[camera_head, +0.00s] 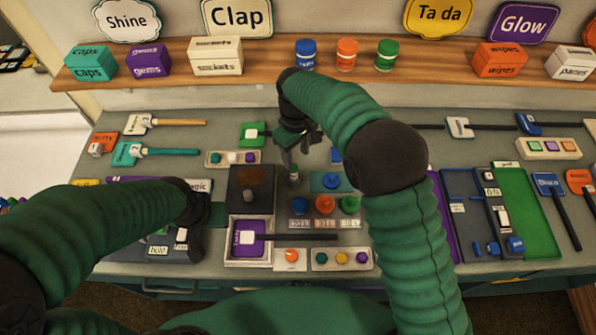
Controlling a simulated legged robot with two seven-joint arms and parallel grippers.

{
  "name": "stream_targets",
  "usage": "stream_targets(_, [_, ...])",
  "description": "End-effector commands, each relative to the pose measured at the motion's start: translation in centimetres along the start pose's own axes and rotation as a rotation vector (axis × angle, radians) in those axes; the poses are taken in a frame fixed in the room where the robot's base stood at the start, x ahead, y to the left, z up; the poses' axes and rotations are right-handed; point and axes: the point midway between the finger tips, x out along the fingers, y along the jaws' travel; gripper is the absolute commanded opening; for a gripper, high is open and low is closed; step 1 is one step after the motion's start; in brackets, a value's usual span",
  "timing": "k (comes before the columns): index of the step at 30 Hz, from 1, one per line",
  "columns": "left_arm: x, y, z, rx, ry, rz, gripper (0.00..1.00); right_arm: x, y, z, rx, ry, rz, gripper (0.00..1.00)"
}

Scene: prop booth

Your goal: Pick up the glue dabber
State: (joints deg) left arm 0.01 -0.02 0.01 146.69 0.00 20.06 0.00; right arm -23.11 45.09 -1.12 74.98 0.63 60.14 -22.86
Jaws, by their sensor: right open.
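I cannot pick out the glue dabber with certainty. A small upright grey-green piece (294,174) stands just below my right gripper (295,152), beside a dark box with a brown patch on top (262,178). My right gripper points down over the bench and is open, with nothing visible between its fingers. Whether it touches the upright piece is unclear. My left gripper (196,212) is dark and low over the left part of the bench, mostly hidden by its own arm, so its jaws cannot be made out.
A white-framed purple tray (248,251) with a black handle lies in front. Labelled paddles and a green panel (522,215) fill the right. A wooden shelf (270,72) with boxes and jars runs behind.

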Motion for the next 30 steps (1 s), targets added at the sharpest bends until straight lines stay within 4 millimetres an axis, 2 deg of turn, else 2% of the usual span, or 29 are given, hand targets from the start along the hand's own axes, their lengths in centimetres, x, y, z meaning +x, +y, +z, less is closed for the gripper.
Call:
stream_targets(7, [-0.9, 0.0, -0.2, 0.000, 0.000, 0.000, 0.36, 2.7, -0.2, 0.3, -0.003, 0.001, 0.000, 0.49])
stream_targets(13, [-1.7, 0.0, -0.4, 0.000, 0.000, 0.000, 0.36, 6.2, 0.2, 0.5, -0.002, 0.004, -0.003, 0.49])
stream_targets(21, [-1.7, 0.0, -0.4, 0.000, 0.000, 0.000, 0.36, 6.9, 0.4, 0.5, -0.002, 0.007, -0.003, 0.48])
stream_targets(30, [-1.7, 0.0, -0.4, 0.000, 0.000, 0.000, 0.36, 6.8, 0.2, 0.4, -0.003, 0.006, -0.001, 0.09])
